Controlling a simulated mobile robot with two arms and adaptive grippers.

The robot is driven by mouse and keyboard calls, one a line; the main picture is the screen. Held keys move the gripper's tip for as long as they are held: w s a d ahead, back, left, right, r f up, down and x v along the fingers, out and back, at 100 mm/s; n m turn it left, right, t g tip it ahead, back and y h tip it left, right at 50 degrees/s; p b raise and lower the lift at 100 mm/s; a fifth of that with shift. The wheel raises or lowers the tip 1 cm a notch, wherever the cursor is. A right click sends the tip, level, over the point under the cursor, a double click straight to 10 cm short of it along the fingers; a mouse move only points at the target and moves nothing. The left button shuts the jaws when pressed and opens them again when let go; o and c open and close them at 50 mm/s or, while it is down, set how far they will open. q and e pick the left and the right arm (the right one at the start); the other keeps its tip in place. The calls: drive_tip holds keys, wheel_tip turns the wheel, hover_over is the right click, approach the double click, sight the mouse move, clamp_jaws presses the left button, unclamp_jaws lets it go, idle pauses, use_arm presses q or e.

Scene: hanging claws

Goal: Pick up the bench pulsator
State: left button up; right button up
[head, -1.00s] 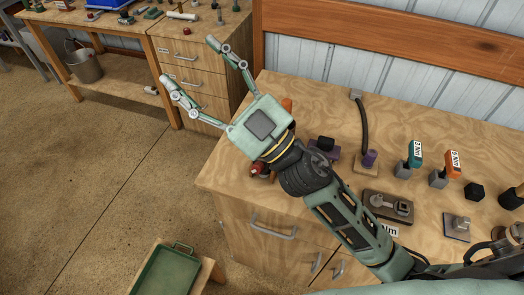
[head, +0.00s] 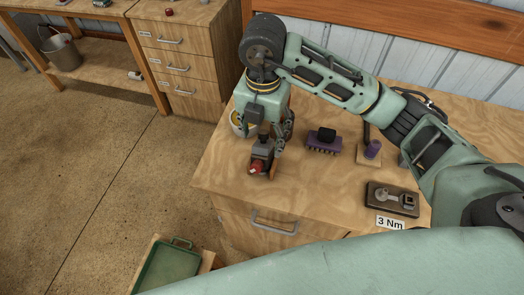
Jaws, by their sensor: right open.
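My right gripper (head: 263,134) points down over the left end of the workbench. It is open, with its fingers around the upper part of a dark grey device with a red round cap (head: 257,167), which appears to be the bench pulsator. The device stands upright on the bench, with an orange-brown part at its right side. Whether the fingers touch it cannot be told, as the gripper body hides its top. My left gripper is not in view.
A purple block with a black top (head: 323,141) stands just right of the gripper. Further right are a purple cylinder on a wooden base (head: 372,151) and a dark plate with a metal tool (head: 392,200). A green tray (head: 170,266) is at lower left. The bench's front left is clear.

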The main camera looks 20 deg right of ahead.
sight(263, 147)
drive_tip(key=shift+s+f+p, duration=0.15)
drive_tip(key=shift+f+p, duration=0.2)
drive_tip(key=shift+f, duration=0.55)
wheel_tip(263, 147, down, 4)
drive_tip(key=p, duration=0.2)
drive_tip(key=shift+f+p, duration=0.25)
drive_tip(key=shift+p, duration=0.15)
drive_tip(key=shift+f, duration=0.5)
drive_tip(key=c, duration=1.5)
drive_tip(key=shift+w+r, duration=0.1)
drive_tip(key=shift+w, duration=0.1)
clamp_jaws()
drive_tip(key=shift+r, duration=0.1)
